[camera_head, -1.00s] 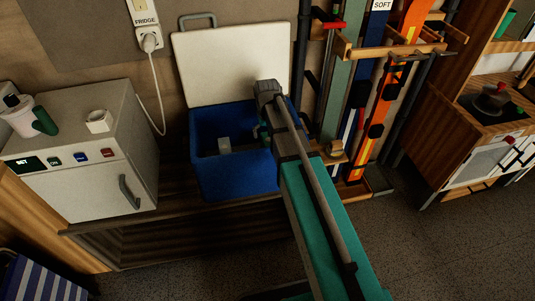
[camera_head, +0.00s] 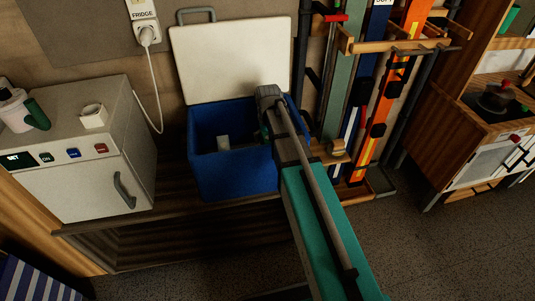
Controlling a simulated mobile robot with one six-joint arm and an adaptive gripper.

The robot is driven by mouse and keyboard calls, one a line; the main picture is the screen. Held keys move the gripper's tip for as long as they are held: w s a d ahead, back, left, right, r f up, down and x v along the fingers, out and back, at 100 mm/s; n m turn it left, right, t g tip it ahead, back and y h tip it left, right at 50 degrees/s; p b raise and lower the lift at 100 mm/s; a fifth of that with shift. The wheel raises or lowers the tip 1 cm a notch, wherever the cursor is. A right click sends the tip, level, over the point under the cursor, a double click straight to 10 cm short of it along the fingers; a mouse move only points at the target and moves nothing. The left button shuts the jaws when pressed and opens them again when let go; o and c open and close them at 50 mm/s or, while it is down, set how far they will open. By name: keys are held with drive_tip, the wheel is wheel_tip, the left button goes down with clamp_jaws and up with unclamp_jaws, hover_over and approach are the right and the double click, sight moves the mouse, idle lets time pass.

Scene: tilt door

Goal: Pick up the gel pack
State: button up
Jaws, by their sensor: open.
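A small pale grey block (camera_head: 223,143), which looks like the gel pack, stands inside the blue cooler box (camera_head: 236,180) near its left side. The box's white lid (camera_head: 230,60) is open and leans back against the wall. My gripper (camera_head: 264,134) is at the right part of the box opening, to the right of the pale block and apart from it in the picture. It is open. My own arm hides most of its fingers and the right side of the box. I cannot tell how deep the gripper is.
The box stands on a dark wooden bench (camera_head: 150,222). A rack with skis (camera_head: 375,110) stands close on the right. The floor (camera_head: 430,260) in front is clear.

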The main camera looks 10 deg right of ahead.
drive_tip(key=shift+f+b, duration=0.55)
drive_tip(key=shift+f, duration=0.25)
drive_tip(key=shift+c, duration=0.3)
clamp_jaws()
drive_tip(key=shift+r, duration=0.15)
wheel_tip(320, 180, up, 10)
drive_tip(key=p, duration=1)
idle(0.6)
